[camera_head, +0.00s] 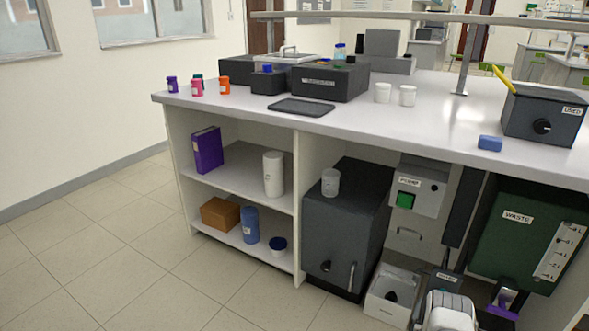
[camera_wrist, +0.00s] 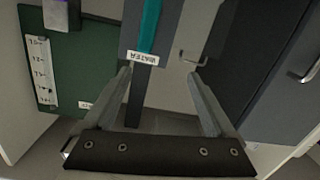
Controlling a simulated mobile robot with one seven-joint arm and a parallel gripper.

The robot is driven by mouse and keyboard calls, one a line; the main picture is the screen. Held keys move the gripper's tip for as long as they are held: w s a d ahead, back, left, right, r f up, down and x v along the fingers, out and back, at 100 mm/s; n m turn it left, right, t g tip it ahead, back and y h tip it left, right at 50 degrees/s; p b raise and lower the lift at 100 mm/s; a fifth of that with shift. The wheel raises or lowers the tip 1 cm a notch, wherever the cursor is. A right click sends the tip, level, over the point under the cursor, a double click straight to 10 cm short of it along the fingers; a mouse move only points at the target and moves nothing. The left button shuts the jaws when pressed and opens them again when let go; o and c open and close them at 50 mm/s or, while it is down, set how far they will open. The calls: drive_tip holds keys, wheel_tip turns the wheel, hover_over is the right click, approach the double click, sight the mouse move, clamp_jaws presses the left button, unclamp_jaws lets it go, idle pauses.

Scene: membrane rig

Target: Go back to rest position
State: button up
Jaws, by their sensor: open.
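My gripper (camera_wrist: 160,78) shows in the wrist view with its two grey fingers spread apart and nothing between them. Past the fingers is a grey panel (camera_wrist: 132,30) with a teal strip (camera_wrist: 150,25) and a small white label. The wrist view appears upside down. In the head view, pale parts of my arm show at the bottom right, low in front of the bench. I cannot make out the fingertips there.
A green waste box (camera_head: 510,225) hangs under the bench at the right; it also shows in the wrist view (camera_wrist: 75,65). A grey pump unit (camera_head: 419,185) and a dark cabinet (camera_head: 340,225) stand nearby. The floor (camera_head: 120,250) at the left is clear.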

drive_tip(key=w+a+r+g+y, duration=0.15)
drive_tip(key=w+r, duration=0.35)
drive_tip(key=r, duration=0.5)
drive_tip(key=w+a+r+y, duration=0.1)
drive_tip(key=w+a+r, duration=0.1)
drive_tip(key=w+r, duration=0.5)
drive_tip(key=s+a+r+g+y, duration=0.1)
drive_tip(key=a+r, duration=0.2)
drive_tip(key=r, duration=0.4)
drive_tip(key=s+a+r+n, duration=0.1)
drive_tip(key=s+a+r, duration=0.15)
drive_tip(key=r, duration=0.35)
drive_tip(key=a+r+g+y, duration=0.1)
drive_tip(key=a+r, duration=0.3)
drive_tip(key=r, duration=0.3)
drive_tip(key=s+a+r+n+g+y, duration=0.1)
drive_tip(key=s+a+r, duration=0.5)
drive_tip(key=s+r, duration=0.15)
drive_tip(key=s+a+r+g+y, duration=0.1)
drive_tip(key=s+a+r+y, duration=0.1)
drive_tip(key=s+a+r, duration=0.5)
drive_tip(key=s+a+n+g+p, duration=0.1)
drive_tip(key=s+a+g, duration=0.15)
drive_tip(key=s, duration=1.25)
drive_tip(key=s+a+n+g, duration=0.1)
drive_tip(key=s+a, duration=0.3)
drive_tip(key=s, duration=1)
wheel_tip(320, 180, up, 28)
drive_tip(key=p, duration=2.7)
drive_tip(key=shift+y, duration=0.45)
